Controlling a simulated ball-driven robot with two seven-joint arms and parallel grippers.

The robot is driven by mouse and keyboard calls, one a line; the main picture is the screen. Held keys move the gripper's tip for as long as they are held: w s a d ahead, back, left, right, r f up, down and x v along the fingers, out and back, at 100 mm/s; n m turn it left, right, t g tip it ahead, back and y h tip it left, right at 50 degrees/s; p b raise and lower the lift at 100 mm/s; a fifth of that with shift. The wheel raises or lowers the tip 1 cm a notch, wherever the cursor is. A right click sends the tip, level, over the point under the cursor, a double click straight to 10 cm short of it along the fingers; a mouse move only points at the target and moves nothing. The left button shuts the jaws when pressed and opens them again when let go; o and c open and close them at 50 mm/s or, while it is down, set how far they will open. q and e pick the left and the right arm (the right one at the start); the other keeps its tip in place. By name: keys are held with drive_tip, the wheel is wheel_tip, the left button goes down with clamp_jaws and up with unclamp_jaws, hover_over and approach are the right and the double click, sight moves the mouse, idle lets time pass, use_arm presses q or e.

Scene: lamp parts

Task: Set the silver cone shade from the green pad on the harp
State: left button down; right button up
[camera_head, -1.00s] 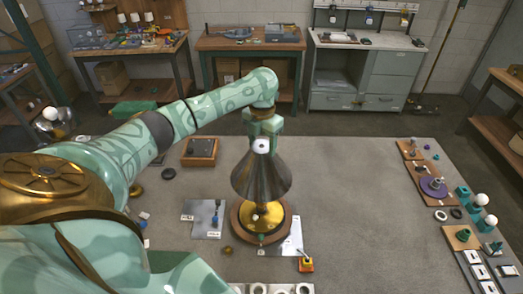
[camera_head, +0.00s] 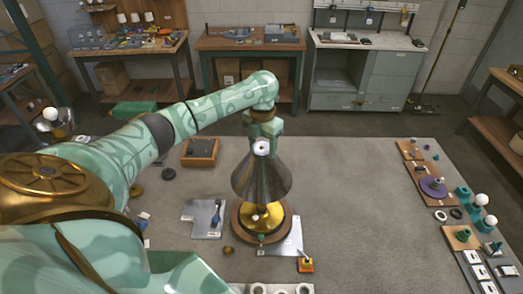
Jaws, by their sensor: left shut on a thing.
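The silver cone shade (camera_head: 262,182) is upright over the lamp's brass base (camera_head: 262,216), which stands on a round brown wooden board (camera_head: 240,236). My left gripper (camera_head: 262,140) comes down from above and is shut on the top of the shade. The shade hides the harp and the upper part of the lamp, so I cannot tell whether the shade rests on the harp. The green pad cannot be made out. My right gripper is not in view.
A grey plate (camera_head: 206,222) with small parts lies left of the lamp. A wooden box (camera_head: 200,152) stands behind it. Boards with parts, including a purple disc (camera_head: 433,187), line the right edge. The table right of the lamp is clear.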

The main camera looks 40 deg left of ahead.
use_arm(q)
drive_tip(key=shift+f+p, duration=0.3)
drive_tip(key=shift+f, duration=0.15)
idle(1.8)
drive_tip(key=shift+c, duration=1.8)
unclamp_jaws()
wheel_tip(320, 180, up, 16)
drive_tip(key=p, duration=0.2)
drive_tip(key=shift+r, duration=0.15)
